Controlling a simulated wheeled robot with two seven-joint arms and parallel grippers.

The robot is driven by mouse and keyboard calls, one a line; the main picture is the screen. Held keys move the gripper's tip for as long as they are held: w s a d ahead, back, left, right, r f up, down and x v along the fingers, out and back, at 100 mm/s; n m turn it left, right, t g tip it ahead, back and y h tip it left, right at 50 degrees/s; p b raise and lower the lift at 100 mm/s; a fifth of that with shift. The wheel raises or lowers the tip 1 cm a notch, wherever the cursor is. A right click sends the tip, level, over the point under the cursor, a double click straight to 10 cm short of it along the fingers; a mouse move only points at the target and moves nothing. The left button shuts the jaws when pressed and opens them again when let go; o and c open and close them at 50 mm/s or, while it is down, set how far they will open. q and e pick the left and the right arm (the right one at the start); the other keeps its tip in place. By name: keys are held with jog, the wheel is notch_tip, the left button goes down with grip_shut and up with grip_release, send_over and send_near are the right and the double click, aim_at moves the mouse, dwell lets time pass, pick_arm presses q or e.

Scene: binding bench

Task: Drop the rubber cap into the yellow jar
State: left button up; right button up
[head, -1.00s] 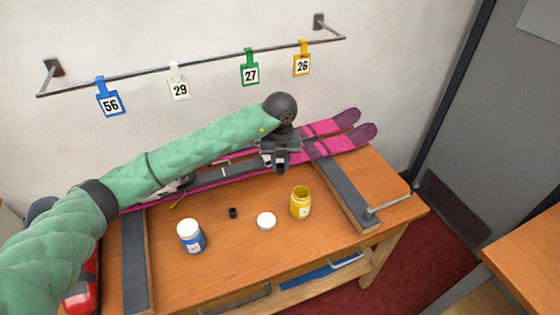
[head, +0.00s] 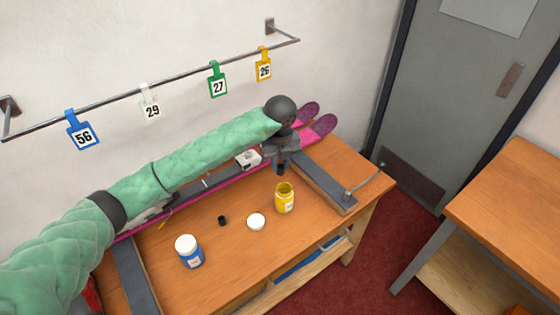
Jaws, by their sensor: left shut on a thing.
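The yellow jar (head: 285,201) stands open and upright on the bench, right of the middle. My left gripper (head: 281,169) is just above and behind the jar's mouth in the head view, pointing down. It is shut on a small dark thing that looks like the rubber cap, mostly hidden between the fingers. A small black piece (head: 222,221) also lies on the bench, left of the jar. The round white lid (head: 256,222) lies between that piece and the jar. My right gripper is not in view.
A blue jar with a white lid (head: 189,252) stands at the front left of the bench (head: 235,264). Pink skis (head: 318,131) lie along the back under my left arm. Dark-topped supports (head: 322,180) cross the bench. Number tags hang from a wall rail (head: 190,74).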

aim_at(280, 167)
pick_arm(q)
notch_tip(280, 167, down, 4)
jog(key=shift+f+b, duration=0.1)
jog(key=shift+b, duration=0.3)
jog(key=shift+f, duration=0.2)
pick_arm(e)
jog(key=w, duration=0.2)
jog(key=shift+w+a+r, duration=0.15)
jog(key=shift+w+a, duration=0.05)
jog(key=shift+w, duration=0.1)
pick_arm(q)
jog(key=o, duration=1)
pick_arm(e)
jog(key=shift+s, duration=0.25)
pick_arm(q)
jog(key=shift+r, duration=0.15)
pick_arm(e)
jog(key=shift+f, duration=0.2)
